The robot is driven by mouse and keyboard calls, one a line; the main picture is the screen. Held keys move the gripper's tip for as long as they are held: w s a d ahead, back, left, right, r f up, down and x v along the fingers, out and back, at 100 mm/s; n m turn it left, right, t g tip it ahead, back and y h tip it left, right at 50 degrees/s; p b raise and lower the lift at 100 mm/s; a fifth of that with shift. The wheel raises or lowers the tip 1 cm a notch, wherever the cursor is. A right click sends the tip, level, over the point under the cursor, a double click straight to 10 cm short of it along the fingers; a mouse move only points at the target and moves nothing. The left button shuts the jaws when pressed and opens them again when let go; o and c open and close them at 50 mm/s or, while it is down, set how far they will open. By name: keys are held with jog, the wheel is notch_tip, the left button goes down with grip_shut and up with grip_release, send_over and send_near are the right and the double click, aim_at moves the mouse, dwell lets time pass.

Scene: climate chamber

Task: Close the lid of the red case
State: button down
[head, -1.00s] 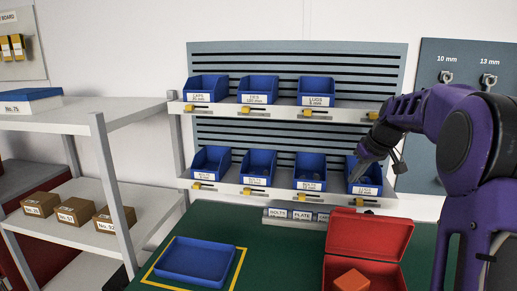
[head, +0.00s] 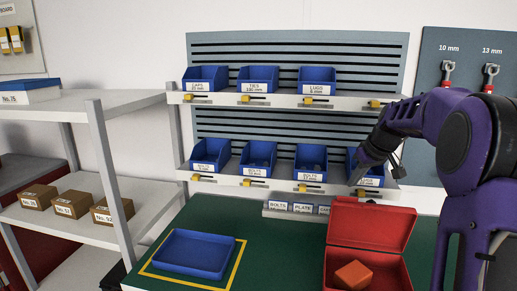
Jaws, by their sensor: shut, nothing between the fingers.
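The red case (head: 335,262) stands on the green table at the lower right, its front cut off by the picture's edge. Its lid (head: 371,226) stands open, raised at the back of the case. An orange block (head: 353,275) lies inside. My gripper (head: 357,182) is above and behind the lid, in front of the lower bin row's right end. It is shut and empty, and apart from the lid.
A blue tray (head: 228,265) sits inside a yellow outline on the green table (head: 280,245). Blue bins (head: 255,158) fill two wall shelves behind. A grey shelf unit (head: 95,228) with brown boxes stands at the left. The table between tray and case is clear.

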aim_at(355, 210)
jog(key=shift+f+b, duration=0.4)
jog(key=shift+f, duration=0.25)
jog(key=shift+s, duration=0.15)
jog(key=shift+s+a+b, duration=0.3)
jog(key=shift+s+b, duration=0.45)
jog(key=shift+s, duration=0.4)
jog(key=shift+s+a+b, duration=0.35)
jog(key=shift+s+b, duration=0.4)
jog(key=shift+s, duration=0.45)
jog(key=shift+s+a+b, duration=0.3)
jog(key=shift+s+b, duration=0.45)
jog(key=shift+s, duration=0.4)
jog(key=shift+s, duration=0.15)
jog(key=shift+s+a+f, duration=0.2)
jog(key=shift+s+f, duration=0.15)
jog(key=shift+s, duration=0.35)
jog(key=shift+s+a+f, duration=0.15)
jog(key=shift+s+f, duration=0.15)
jog(key=shift+s, duration=0.35)
jog(key=shift+s+a+f, duration=0.2)
jog(key=shift+s+f, duration=0.15)
jog(key=shift+s, duration=0.35)
jog(key=shift+r, duration=0.15)
notch_tip(355, 210, up, 8)
jog(key=p, duration=0.5)
jog(key=shift+p, duration=0.4)
